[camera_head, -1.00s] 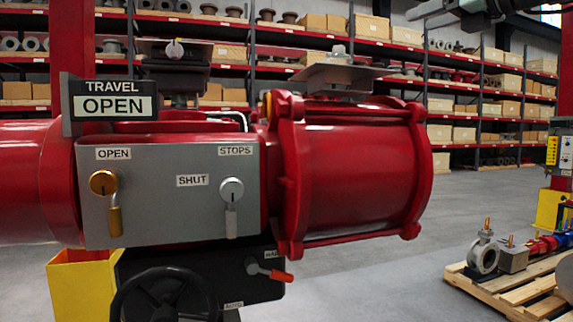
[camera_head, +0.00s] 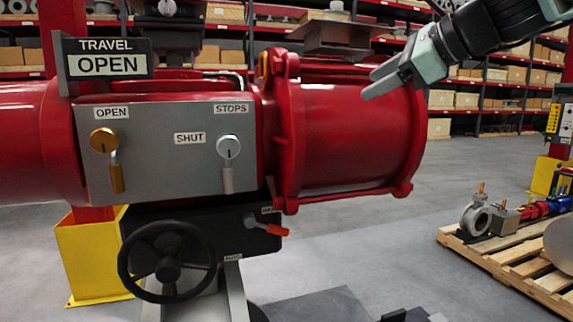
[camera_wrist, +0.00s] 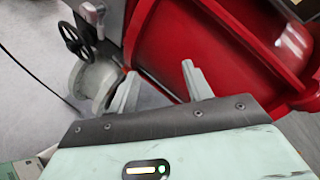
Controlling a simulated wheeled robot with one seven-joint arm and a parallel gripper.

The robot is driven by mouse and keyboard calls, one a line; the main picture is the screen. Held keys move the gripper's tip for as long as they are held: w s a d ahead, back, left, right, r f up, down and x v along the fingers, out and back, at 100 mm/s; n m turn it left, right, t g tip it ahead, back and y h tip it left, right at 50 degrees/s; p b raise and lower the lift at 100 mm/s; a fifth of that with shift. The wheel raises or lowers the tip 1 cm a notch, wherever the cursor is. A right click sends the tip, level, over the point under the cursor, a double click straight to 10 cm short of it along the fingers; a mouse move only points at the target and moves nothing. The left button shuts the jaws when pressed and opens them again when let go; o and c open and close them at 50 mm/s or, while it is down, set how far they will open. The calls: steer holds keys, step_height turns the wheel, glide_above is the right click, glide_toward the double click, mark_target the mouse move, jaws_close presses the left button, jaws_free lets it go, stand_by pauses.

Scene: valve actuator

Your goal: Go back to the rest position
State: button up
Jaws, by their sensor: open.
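My gripper (camera_head: 385,78) hangs at the upper right in the head view, in front of the right part of the red actuator cylinder (camera_head: 345,135). Its two fingers (camera_wrist: 158,88) are apart and empty in the wrist view. The actuator's grey panel (camera_head: 165,178) carries a brass OPEN knob (camera_head: 104,140) and a silver SHUT/STOPS knob (camera_head: 228,146), both with levers hanging down. The travel sign (camera_head: 107,60) reads OPEN.
A wooden pallet (camera_head: 525,275) with valve parts stands on the floor at right. A yellow stand (camera_head: 95,260) is under the actuator at left. Shelving (camera_head: 470,95) runs along the back. The grey floor (camera_head: 380,220) between actuator and pallet is mostly clear.

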steer(key=s+a+f+n+g+h, duration=0.1)
steer(key=s+a+f+n+g, duration=0.25)
steer(key=s+f+n, duration=0.5)
steer(key=s+a+f+n+g+h, duration=0.25)
steer(key=s+a+f+n, duration=0.2)
steer(key=f, duration=0.75)
steer(key=s+d+f+n+g+h, duration=0.1)
steer(key=s+d+f+n+h, duration=0.1)
steer(key=s+f+n, duration=0.5)
steer(key=s+d+f+n+g+h, duration=0.2)
steer(key=s+d+f+n, duration=0.2)
steer(key=s+f+n, duration=0.4)
steer(key=shift+s+f+g, duration=0.3)
steer(key=shift+s+f, duration=0.05)
steer(key=shift+s, duration=0.8)
steer(key=shift+h, duration=0.25)
